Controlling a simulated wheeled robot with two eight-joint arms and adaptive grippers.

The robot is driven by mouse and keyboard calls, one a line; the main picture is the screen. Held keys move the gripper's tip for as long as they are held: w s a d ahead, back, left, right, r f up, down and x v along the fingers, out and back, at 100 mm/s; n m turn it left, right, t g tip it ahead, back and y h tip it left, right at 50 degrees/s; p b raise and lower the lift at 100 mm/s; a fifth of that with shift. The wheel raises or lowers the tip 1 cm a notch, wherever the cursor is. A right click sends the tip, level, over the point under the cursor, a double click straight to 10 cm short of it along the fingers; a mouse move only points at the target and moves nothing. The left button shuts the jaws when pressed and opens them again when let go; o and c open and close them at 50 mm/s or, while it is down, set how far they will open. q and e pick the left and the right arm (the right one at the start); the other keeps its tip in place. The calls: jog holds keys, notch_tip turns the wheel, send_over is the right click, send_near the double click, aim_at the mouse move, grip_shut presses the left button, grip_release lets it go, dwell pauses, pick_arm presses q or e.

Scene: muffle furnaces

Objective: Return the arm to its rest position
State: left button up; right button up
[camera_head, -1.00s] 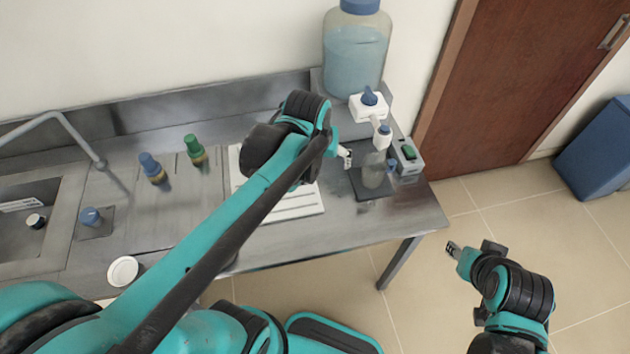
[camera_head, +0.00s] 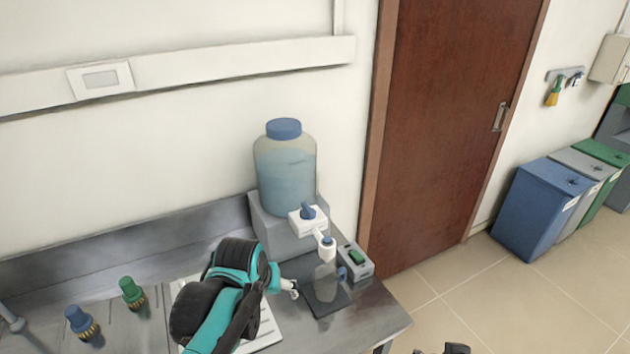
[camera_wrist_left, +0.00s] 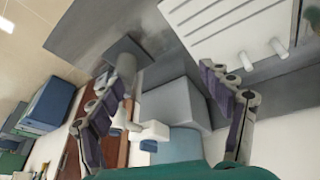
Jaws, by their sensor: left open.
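My left gripper (camera_head: 292,288) is open and empty in the head view. It is just left of a clear glass vessel (camera_head: 325,284) that stands on a dark pad (camera_head: 330,305). The left wrist view shows the two fingers of my left gripper (camera_wrist_left: 160,88) spread apart with nothing held between them. The left arm reaches over the bench from the bottom of the head view. Only a small dark piece of my right arm shows at the bottom edge; its gripper is out of frame.
A large blue-capped water jar (camera_head: 285,170) stands on a grey block (camera_head: 280,235), with a white tap (camera_head: 308,219) in front.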

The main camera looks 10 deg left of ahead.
pick_arm(q)
jog(key=s+f+m+t+b, duration=0.2)
jog(key=s+f+b, duration=0.3)
jog(key=s, duration=0.4)
jog(key=shift+f+t, duration=0.3)
jog(key=shift+f, duration=0.6)
dwell(0.8)
